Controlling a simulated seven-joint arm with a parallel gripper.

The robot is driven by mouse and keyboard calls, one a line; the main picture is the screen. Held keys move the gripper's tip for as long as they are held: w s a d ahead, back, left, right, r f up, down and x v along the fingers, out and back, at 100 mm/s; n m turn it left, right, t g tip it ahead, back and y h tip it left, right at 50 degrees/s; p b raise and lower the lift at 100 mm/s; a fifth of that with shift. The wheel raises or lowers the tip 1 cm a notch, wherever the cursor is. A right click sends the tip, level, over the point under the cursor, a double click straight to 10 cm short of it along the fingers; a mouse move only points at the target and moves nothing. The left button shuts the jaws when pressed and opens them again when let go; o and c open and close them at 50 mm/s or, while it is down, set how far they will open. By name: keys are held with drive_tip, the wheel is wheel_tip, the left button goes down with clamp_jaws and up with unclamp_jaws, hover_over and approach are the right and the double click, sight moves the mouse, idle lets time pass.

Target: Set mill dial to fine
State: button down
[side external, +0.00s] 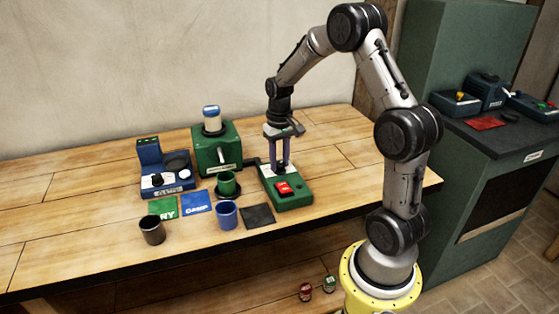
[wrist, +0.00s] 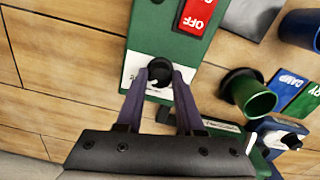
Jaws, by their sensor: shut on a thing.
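The mill dial is a black knob (wrist: 159,66) on a white label plate (wrist: 138,66) at one end of a green control box (side external: 296,202). A red OFF switch (side external: 283,187) sits on the same box, and it also shows in the wrist view (wrist: 198,14). My gripper (side external: 279,168) points down over the dial end of the box. In the wrist view its fingers (wrist: 160,80) are shut on the knob, one on each side. The label's markings are partly hidden and too small to read, so I cannot tell the dial's setting.
The green mill (side external: 207,141) stands left of the box, with a green cup (side external: 229,186) before it. A blue device (side external: 180,185) stands further left. A blue cup (side external: 227,215), a dark cup (side external: 152,231) and a black mat (side external: 258,215) are near the front edge. The table's right end is clear.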

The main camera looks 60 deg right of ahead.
sight(279, 164)
drive_tip(key=shift+r, duration=0.15)
drive_tip(key=c, duration=0.5)
unclamp_jaws()
wheel_tip(279, 164, up, 14)
drive_tip(key=shift+f, duration=0.15)
